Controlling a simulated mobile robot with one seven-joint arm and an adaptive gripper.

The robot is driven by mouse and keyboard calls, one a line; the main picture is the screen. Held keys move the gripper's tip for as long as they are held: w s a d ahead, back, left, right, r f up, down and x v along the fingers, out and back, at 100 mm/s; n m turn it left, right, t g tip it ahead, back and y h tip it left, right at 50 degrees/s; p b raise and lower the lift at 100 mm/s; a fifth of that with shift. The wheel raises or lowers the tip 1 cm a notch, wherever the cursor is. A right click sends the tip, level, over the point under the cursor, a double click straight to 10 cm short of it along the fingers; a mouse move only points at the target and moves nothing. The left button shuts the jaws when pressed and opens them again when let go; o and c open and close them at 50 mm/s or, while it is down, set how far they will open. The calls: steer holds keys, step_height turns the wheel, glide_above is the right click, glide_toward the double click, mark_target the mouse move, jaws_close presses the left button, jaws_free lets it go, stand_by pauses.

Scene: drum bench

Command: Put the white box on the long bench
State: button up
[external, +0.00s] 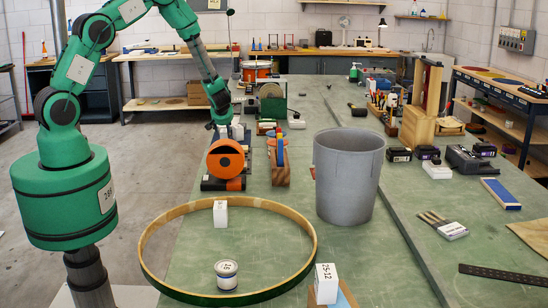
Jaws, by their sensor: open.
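My gripper (222,121) hangs pointing down over the left edge of the long green-topped bench (345,220), behind the orange roll. It is small here, and I see nothing clearly held in it. A whitish block (238,132) is just beside or below its fingers; whether they touch, I cannot tell. A small white box (220,214) stands upright inside the wooden hoop on the green bench. Another white box (327,284), marked 25-12, stands at the front, outside the hoop. Which one the task means is unclear.
The wooden hoop (148,262) lies at the front with a white tin (227,275) inside. A tall grey bin (348,175) stands mid-bench. An orange roll (226,159) and a wooden block (279,172) are near my gripper. Tools and batteries crowd the right.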

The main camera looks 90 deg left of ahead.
mark_target(226, 134)
steer(key=shift+x, duration=1)
steer(key=shift+b+x, duration=0.5)
steer(key=shift+x, duration=2.1)
steer(key=shift+w+r, duration=0.1)
steer(key=c, duration=1)
steer(key=shift+r, duration=0.15)
